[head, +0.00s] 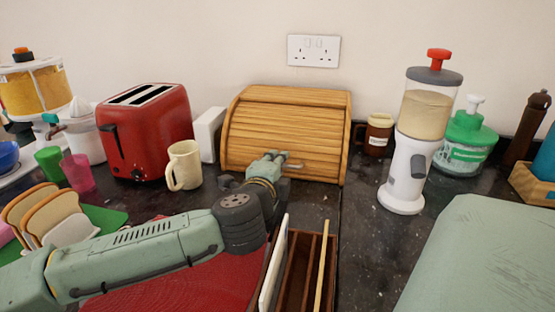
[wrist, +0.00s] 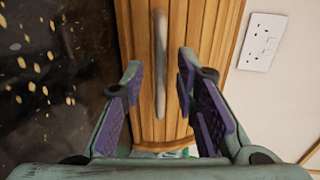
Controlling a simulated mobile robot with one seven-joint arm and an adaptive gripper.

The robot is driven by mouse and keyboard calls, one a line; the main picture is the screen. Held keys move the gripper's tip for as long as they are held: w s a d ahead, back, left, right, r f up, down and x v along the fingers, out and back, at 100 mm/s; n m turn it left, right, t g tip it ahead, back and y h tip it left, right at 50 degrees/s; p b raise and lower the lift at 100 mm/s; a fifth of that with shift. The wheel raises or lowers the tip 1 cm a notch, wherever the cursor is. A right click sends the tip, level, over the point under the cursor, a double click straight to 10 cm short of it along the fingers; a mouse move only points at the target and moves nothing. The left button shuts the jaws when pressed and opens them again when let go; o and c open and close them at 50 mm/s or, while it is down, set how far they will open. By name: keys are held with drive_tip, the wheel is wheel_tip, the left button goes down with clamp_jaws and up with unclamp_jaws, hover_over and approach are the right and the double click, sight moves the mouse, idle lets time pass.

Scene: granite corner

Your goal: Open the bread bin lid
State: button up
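The wooden bread bin (head: 338,110) stands against the back wall, and its ribbed roll-top lid (head: 260,128) is down and shut. A grey bar handle (head: 297,165) is low on the lid's front. My gripper (head: 280,160) is in front of the lid at the handle and hides part of it. In the wrist view, my gripper (wrist: 158,82) is open, with its purple-padded fingers apart. The handle (wrist: 160,55) appears upright there, lined up with the gap between the fingers. I cannot tell whether either finger touches it.
A cream mug (head: 184,166) and red toaster (head: 148,135) stand left of the bin. A brown mug (head: 375,136) and white dispenser (head: 407,165) stand right. A wooden divided box (head: 305,270) is in front. A wall socket (head: 313,50) is above.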

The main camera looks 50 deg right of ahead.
drive_tip(key=shift+w+d+f, duration=0.15)
drive_tip(key=shift+w+d, duration=0.05)
drive_tip(key=shift+d, duration=0.25)
clamp_jaws()
idle(0.6)
